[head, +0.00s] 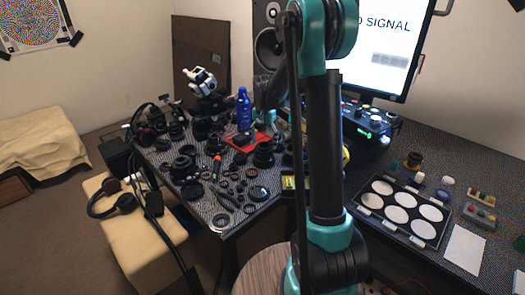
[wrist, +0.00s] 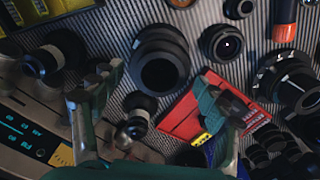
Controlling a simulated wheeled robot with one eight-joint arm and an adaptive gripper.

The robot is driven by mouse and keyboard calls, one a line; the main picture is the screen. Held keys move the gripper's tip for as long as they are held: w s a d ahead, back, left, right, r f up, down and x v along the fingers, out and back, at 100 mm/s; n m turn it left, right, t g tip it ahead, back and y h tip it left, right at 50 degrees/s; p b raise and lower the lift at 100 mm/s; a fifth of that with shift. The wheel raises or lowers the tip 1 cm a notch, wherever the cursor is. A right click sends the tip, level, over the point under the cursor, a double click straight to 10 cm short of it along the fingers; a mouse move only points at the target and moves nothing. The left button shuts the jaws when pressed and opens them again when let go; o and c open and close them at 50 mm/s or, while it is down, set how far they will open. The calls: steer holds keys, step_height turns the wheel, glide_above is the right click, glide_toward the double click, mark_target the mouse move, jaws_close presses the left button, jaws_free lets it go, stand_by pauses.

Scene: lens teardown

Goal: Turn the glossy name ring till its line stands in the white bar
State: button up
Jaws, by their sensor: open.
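My gripper (wrist: 158,84) is open in the wrist view, with one finger at the left and one at the right. Nothing is held between them. A large black lens barrel (wrist: 161,42) stands just beyond the fingertips, its dark round opening facing the camera. A smaller dark lens piece (wrist: 137,117) shows between the fingers. I cannot make out which part is the glossy name ring, nor its line or the white bar. In the head view my arm hides the gripper and part of the bench.
A red tray (wrist: 180,121) lies by the right finger. A smaller lens (wrist: 222,43), an orange-ended tool (wrist: 284,22) and other dark parts crowd the striped mat. The head view shows a blue bottle (head: 243,108), a monitor (head: 388,45) and a palette of white discs (head: 400,214).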

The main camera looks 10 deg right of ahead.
steer(key=shift+r, duration=0.15)
step_height(320, 180, up, 11)
steer(key=s+d+f+n+t, duration=0.1)
steer(key=s+f, duration=0.3)
steer(key=s, duration=0.6)
steer(key=s+d+f+n+t, duration=0.1)
steer(key=s+f+n, duration=0.2)
steer(key=s, duration=0.7)
steer(key=s+d+f+n+t, duration=0.2)
steer(key=s+f, duration=0.4)
steer(key=s, duration=0.4)
steer(key=shift+s+f+n, duration=0.2)
steer(key=shift+n, duration=0.1)
